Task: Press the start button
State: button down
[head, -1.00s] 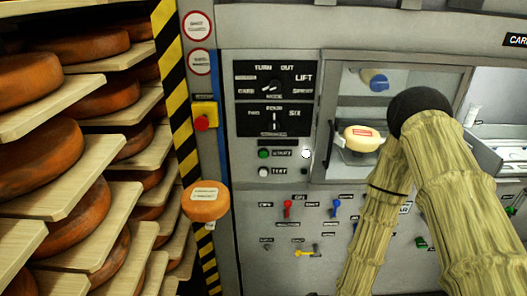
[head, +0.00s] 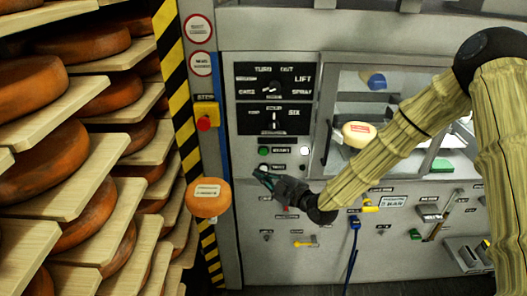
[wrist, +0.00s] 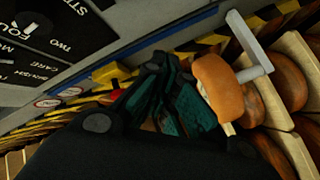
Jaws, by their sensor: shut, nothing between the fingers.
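The green start button (head: 263,151) sits on the grey machine panel beside its label, below the two black dial plates. My gripper (head: 262,174) is shut and empty. In the head view its fingertips appear just below the start button, over the area of the lower test button (head: 263,167), with the wrist to the right. I cannot tell whether they touch the panel. In the wrist view my gripper's dark teal fingers (wrist: 170,80) point upward in the picture, and I cannot make out the start button there.
An orange cheese wheel (head: 208,198) with a label stands left of my gripper, by the striped post. A yellow box with a red stop button (head: 204,123) is above it. Racks of cheese (head: 90,95) fill the left. A pale lamp (head: 304,152) is right of the start button.

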aim_at(263, 152)
jog(key=shift+w+r, duration=0.15)
jog(key=w, duration=0.8)
jog(key=shift+w+b, duration=0.35)
jog(key=shift+b, duration=0.1)
